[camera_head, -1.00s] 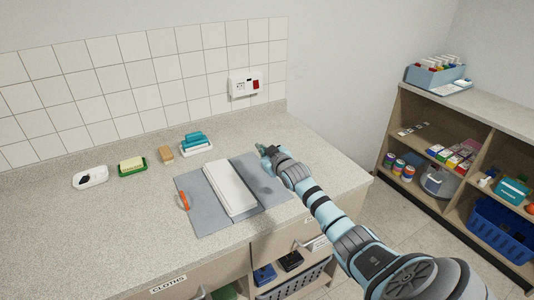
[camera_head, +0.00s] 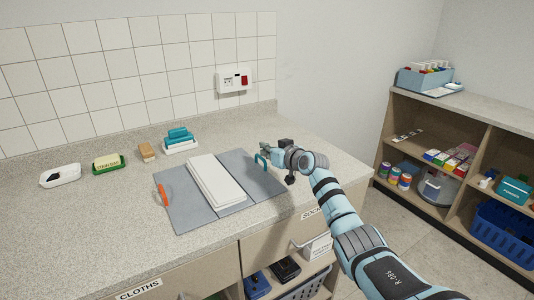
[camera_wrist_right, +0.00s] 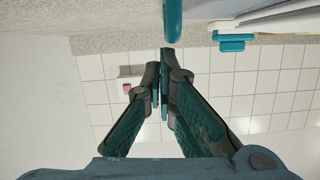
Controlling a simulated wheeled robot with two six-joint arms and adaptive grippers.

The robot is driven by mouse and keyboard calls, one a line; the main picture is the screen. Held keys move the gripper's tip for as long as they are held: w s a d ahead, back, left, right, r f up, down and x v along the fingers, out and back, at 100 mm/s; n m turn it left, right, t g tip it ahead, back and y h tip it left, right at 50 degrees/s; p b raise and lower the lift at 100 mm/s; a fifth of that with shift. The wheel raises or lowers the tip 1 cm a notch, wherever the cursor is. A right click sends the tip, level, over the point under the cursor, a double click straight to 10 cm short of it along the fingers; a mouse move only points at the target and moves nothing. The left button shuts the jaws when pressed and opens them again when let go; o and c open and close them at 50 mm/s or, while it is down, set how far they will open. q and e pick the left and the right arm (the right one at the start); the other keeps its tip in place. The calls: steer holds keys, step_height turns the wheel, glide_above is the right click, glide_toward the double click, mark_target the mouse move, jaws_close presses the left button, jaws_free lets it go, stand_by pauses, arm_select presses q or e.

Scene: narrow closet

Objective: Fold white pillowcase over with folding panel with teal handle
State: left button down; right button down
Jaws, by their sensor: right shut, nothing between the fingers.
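The white pillowcase (camera_head: 213,182) lies as a long flat strip on the middle of a grey folding board. The board's right panel (camera_head: 250,180) lies flat on the counter, and the teal handle (camera_head: 261,162) stands up at its outer edge. The left panel (camera_head: 178,208) has an orange handle (camera_head: 162,195). My right gripper (camera_head: 264,148) is shut and empty, just behind the teal handle. In the right wrist view, its fingertips (camera_wrist_right: 165,54) are close to the teal handle (camera_wrist_right: 173,20), with a small gap visible. My left gripper is not in view.
Behind the board stand a stack of teal items (camera_head: 180,140), a tan block (camera_head: 147,152), a green soap dish (camera_head: 108,164) and a white dish (camera_head: 60,176). A wall socket (camera_head: 234,80) is on the tiles. Shelves (camera_head: 440,125) stand at right. The left counter is clear.

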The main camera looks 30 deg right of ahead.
steer(key=shift+r, duration=0.1)
stand_by(0.3)
steer(key=shift+d+r+p, duration=0.1)
steer(key=shift+r+p, duration=0.2)
steer(key=shift+r, duration=0.05)
steer(key=s+r+p, duration=0.4)
steer(key=s+r, duration=0.1)
steer(key=s, duration=0.4)
steer(key=shift+s+d+r, duration=0.3)
steer(key=shift+d, duration=0.15)
